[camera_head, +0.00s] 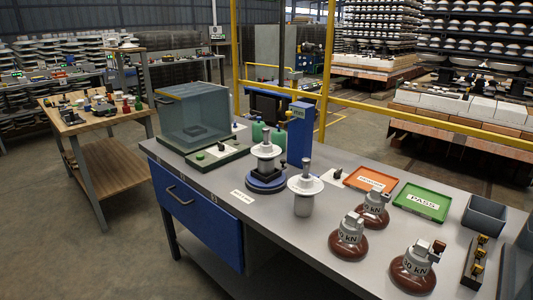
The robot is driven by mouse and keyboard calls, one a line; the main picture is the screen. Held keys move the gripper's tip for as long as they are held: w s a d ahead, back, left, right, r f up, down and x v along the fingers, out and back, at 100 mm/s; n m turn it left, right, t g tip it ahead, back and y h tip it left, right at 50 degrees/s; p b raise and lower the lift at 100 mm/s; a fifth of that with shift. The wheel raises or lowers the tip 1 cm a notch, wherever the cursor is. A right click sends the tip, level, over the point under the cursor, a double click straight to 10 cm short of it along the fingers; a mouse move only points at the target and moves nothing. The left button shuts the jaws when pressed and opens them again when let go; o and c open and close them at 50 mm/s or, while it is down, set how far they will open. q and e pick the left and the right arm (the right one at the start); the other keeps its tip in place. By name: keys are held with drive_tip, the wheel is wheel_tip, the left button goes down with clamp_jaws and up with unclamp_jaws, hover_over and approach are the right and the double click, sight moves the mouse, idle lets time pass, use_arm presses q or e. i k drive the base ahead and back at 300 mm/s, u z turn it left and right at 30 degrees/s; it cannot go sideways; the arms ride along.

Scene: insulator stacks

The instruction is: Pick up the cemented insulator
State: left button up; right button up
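Two white disc insulators with metal pins stand on the grey workbench (330,221). One white insulator (266,151) sits upright on a round blue-and-dark stand (266,181). The other white insulator (306,184) stands upright on a grey cylinder (303,205) just to the right and nearer. Several brown insulators with grey caps marked "kN" sit at the right front, such as one (348,240) at the left of their group. I cannot tell by look which insulator is the cemented one. Neither of my grippers shows.
A clear box (195,112) stands at the bench's left end. A blue column (299,135) rises behind the white insulators. An orange tray (370,180), a green PASS tray (422,201) and a grey bin (483,215) lie at the right. The bench's front middle is clear.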

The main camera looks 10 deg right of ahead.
sight(265, 152)
drive_tip(key=u, duration=0.4)
drive_tip(key=k, duration=1)
drive_tip(key=u, duration=1.25)
drive_tip(key=i, duration=3)
drive_tip(key=z, duration=1.7)
drive_tip(key=i, duration=1.25)
drive_tip(key=z, duration=1.15)
